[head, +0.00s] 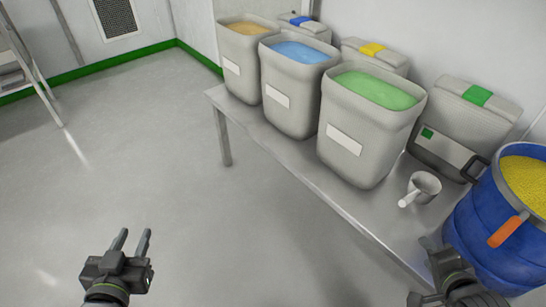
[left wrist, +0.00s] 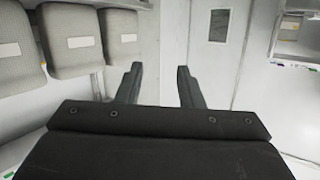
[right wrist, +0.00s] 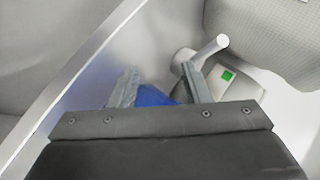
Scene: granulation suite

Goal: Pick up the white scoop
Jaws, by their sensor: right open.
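The white scoop (head: 424,187) lies on the grey table (head: 375,215), between the bin of green powder and the blue drum. Its handle points to the lower left in the head view. In the right wrist view the scoop (right wrist: 221,42) shows just beyond my right finger, its cup partly hidden by that finger. My right gripper (head: 418,270) is open and empty near the table's front edge, short of the scoop. My left gripper (head: 130,240) is open and empty over the floor, far from the table; its spread fingers show in the left wrist view (left wrist: 158,82).
Bins of orange (head: 240,70), blue (head: 290,95) and green (head: 362,140) powder stand along the table. A blue drum (head: 485,245) of yellow granules with an orange handle (head: 508,230) stands right of the scoop. A grey case (head: 440,150) sits behind it.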

